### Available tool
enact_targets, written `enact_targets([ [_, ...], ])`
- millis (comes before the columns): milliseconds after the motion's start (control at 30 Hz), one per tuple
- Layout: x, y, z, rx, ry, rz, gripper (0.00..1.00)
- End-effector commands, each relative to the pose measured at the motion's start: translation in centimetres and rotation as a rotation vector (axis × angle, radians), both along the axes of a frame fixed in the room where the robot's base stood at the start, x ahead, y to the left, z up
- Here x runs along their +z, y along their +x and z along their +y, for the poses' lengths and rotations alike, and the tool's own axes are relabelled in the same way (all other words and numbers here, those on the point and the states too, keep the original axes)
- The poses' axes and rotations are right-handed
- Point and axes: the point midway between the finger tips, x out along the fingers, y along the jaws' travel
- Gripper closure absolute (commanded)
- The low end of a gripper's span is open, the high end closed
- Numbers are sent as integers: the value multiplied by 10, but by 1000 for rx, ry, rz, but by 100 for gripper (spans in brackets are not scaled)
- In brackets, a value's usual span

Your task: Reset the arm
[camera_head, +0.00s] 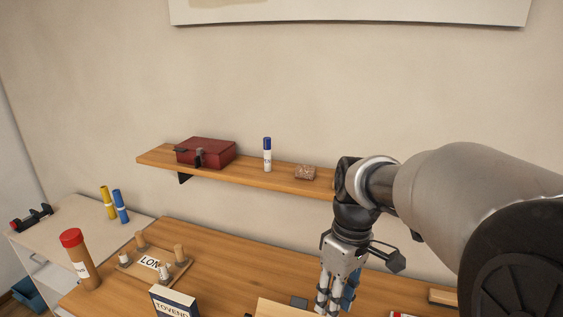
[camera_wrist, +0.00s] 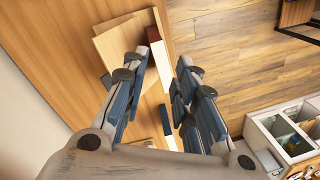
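My gripper (camera_head: 335,292) points down over the wooden desk (camera_head: 222,262), at the right of the head view. In the wrist view my gripper (camera_wrist: 158,95) has its two blue-padded fingers apart, with a clear gap and nothing held between them. Below the fingers, the wrist view shows the desk edge, wooden boards (camera_wrist: 118,45) and a white block with a dark red end (camera_wrist: 158,60). In the head view my arm hides the right part of the shelf and some of the desk.
A wall shelf (camera_head: 255,178) holds a dark red box (camera_head: 206,152), a blue-capped bottle (camera_head: 267,156) and a small brown block (camera_head: 305,173). On the desk stand a red-capped tube (camera_head: 80,258), a peg board (camera_head: 180,271) and a box labelled TOVEND (camera_head: 173,302). A white cabinet (camera_head: 50,240) is at left.

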Motion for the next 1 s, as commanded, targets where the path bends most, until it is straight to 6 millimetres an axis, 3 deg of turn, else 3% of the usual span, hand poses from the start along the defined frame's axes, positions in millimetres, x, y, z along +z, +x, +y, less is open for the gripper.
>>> enact_targets([
  [200,26,-66,-17,-280,-32,-169,73],
  [500,16,-144,-34,-637,-2,-373,73],
  [700,4,-165,-39,-756,24,-437,73],
  [1000,3,-168,-39,-775,29,-445,73],
])
